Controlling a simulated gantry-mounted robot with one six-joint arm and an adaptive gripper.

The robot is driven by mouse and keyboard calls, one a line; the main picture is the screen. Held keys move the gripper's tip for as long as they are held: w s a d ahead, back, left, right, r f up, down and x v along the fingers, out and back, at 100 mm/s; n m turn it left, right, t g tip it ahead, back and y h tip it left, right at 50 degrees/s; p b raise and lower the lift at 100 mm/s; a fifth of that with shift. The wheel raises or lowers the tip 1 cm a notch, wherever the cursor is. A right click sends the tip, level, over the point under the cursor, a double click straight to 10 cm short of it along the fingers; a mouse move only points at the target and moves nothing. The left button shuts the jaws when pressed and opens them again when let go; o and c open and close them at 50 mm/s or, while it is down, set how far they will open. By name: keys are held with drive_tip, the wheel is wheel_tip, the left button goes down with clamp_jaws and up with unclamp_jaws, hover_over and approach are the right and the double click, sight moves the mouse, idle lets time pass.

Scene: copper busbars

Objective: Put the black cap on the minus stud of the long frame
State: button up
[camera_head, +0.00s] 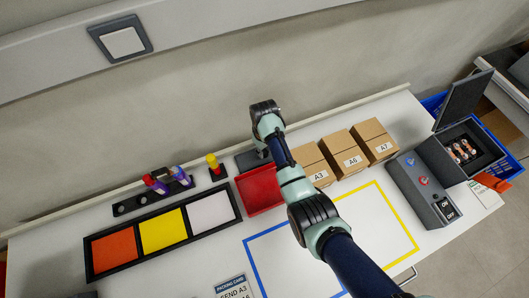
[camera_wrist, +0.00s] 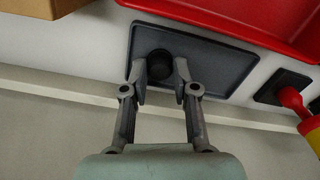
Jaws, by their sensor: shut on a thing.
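My gripper (camera_wrist: 160,72) is shut on the black cap (camera_wrist: 160,62), a dark round piece between its two fingertips. The cap is over a dark grey tray (camera_wrist: 222,66); I cannot tell whether it touches the tray. In the head view the dark tray (camera_head: 244,160) is at the back, left of the cardboard boxes, and my arm hides the cap. An open dark box (camera_head: 478,133) at the far right holds several small copper-coloured and white parts. I cannot make out the long frame or its minus stud.
A red tray (camera_head: 259,190) lies beside the dark tray. Cardboard boxes (camera_head: 350,158) stand to its right, a red-and-yellow piece (camera_head: 213,163) to its left. A grey switch panel (camera_head: 424,189) stands before the open box. The blue-and-yellow outlined area (camera_head: 370,225) is clear except for my arm above it.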

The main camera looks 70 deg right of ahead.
sight(264, 151)
wheel_tip(264, 151, up, 5)
drive_tip(key=p, duration=0.5)
drive_tip(key=shift+f, duration=0.1)
